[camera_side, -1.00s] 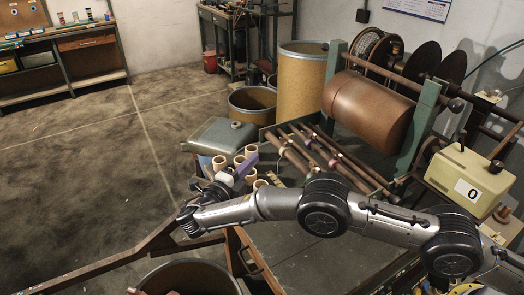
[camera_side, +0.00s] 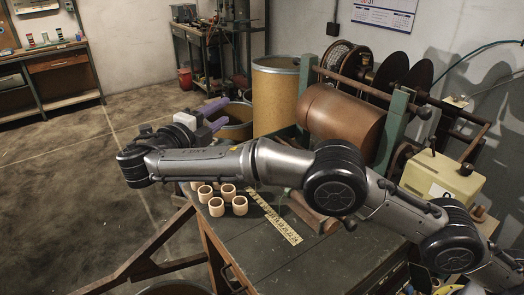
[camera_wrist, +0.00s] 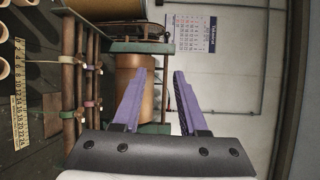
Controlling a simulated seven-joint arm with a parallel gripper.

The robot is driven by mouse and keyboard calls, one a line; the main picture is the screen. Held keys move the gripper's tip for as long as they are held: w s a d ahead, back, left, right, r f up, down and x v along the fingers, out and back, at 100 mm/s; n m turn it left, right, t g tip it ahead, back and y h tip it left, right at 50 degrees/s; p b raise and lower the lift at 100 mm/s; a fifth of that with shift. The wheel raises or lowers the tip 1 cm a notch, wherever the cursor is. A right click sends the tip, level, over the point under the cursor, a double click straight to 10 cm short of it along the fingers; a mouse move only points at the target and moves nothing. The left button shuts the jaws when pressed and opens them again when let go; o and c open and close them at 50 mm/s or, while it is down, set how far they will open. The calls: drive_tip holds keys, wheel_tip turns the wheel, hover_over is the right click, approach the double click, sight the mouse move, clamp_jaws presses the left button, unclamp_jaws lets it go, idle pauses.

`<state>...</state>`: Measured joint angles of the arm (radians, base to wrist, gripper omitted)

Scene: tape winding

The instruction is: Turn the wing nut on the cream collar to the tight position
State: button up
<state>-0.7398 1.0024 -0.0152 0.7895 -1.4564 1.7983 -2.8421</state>
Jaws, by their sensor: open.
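My gripper (camera_side: 222,113) is raised at the left of the side view, with its two purple fingers apart. In the wrist view my gripper (camera_wrist: 160,75) is open with nothing between the fingers. A pale collar (camera_wrist: 86,66), which looks like the cream one, sits on the rods left of the fingers, well apart from them. A light strip runs left from it. Its wing nut is too small to read. In the side view my arm hides most of the rods, and I cannot make out the collar there.
Several cream cups (camera_side: 239,205) and a yellow number strip (camera_side: 274,217) lie on the bench. A brown roller (camera_side: 340,115), drums (camera_side: 272,95) and a cream box (camera_side: 445,178) stand around it.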

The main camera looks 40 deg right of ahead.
drive_tip(key=d+f+m+g+y, duration=0.3)
drive_tip(key=d+m+y, duration=0.1)
drive_tip(key=d+m, duration=0.3)
drive_tip(key=d+f+m+g+y, duration=0.3)
drive_tip(key=d+m+y, duration=0.1)
drive_tip(key=d+m, duration=0.35)
wheel_tip(320, 180, up, 6)
drive_tip(key=d+r+m+t+y, duration=0.1)
drive_tip(key=d+m+t+y, duration=0.15)
drive_tip(key=m+y, duration=1.25)
drive_tip(key=w+a+f+m+h, duration=0.1)
drive_tip(key=f, duration=0.5)
drive_tip(key=w+f+m+h, duration=0.2)
drive_tip(key=f, duration=0.4)
drive_tip(key=w+a+f+m+h, duration=0.1)
drive_tip(key=f+m+h, duration=0.1)
drive_tip(key=f, duration=0.4)
drive_tip(key=shift+w+a+f+g, duration=0.2)
drive_tip(key=shift+a+g, duration=0.15)
clamp_jaws()
